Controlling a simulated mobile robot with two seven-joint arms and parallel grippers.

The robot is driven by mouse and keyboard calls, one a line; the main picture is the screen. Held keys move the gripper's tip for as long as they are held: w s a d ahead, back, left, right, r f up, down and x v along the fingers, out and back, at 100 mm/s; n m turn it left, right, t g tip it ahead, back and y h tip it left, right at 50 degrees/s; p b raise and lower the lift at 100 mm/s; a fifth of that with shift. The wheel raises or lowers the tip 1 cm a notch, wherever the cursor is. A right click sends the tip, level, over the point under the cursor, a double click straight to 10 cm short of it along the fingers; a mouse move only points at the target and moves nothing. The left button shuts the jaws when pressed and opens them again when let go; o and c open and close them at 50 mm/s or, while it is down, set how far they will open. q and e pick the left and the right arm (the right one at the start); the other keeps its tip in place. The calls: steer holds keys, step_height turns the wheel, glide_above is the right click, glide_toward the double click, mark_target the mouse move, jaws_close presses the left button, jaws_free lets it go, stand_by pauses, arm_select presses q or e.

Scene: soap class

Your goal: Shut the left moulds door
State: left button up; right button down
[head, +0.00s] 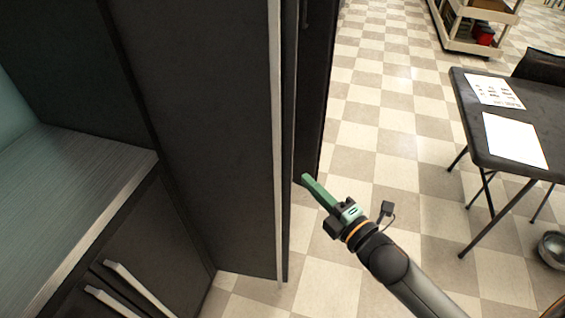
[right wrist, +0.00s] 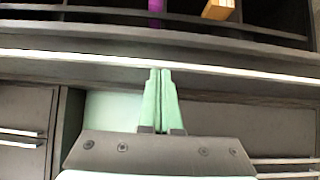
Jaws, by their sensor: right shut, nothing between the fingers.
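A dark door-like panel (head: 316,85) with a handle near its top edge stands just past the tall dark cabinet's pale front edge (head: 277,130) in the head view. It seems to be the moulds door, standing out from the cabinet; I cannot tell its exact angle or see its top. My right gripper (head: 308,182), with green fingers, is shut and empty near the panel's lower end; whether it touches is unclear. Its closed fingers also show in the right wrist view (right wrist: 160,75), in front of a pale-edged shelf (right wrist: 100,58). My left gripper is not in view.
A wood-grain counter (head: 70,180) with handled drawers (head: 130,285) below is at left. A dark table (head: 500,110) with papers stands at right, a metal bowl (head: 553,248) below it. A cart (head: 470,25) is behind. Checkered floor (head: 385,130) is free between. A purple item (right wrist: 156,8) and a yellow-orange box (right wrist: 218,9) show at the wrist view's top.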

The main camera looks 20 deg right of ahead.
mark_target(285, 159)
steer(key=p+x, duration=0.1)
steer(key=x, duration=0.8)
steer(key=shift+w+a+f, duration=0.1)
steer(key=shift+w, duration=0.2)
